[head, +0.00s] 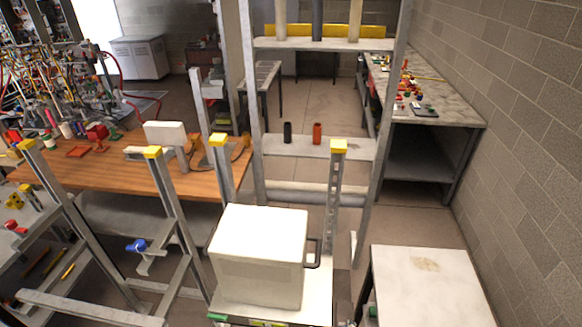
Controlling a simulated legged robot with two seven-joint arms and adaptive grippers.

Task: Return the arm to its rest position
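Neither of my arms nor grippers shows in the head view. A white box-shaped unit (257,260) stands upright on a small white-topped rack at the bottom centre. It has a dark handle-like loop (314,253) on its right side. Whether anything of mine is near or touching it cannot be seen.
Metal posts with yellow caps (339,146) surround the unit. A tall shelf frame (319,146) holding a black and an orange cylinder stands behind. A wooden workbench (110,174) is left, a white-topped table (430,285) right front, and a block wall far right. Floor shows behind the frame.

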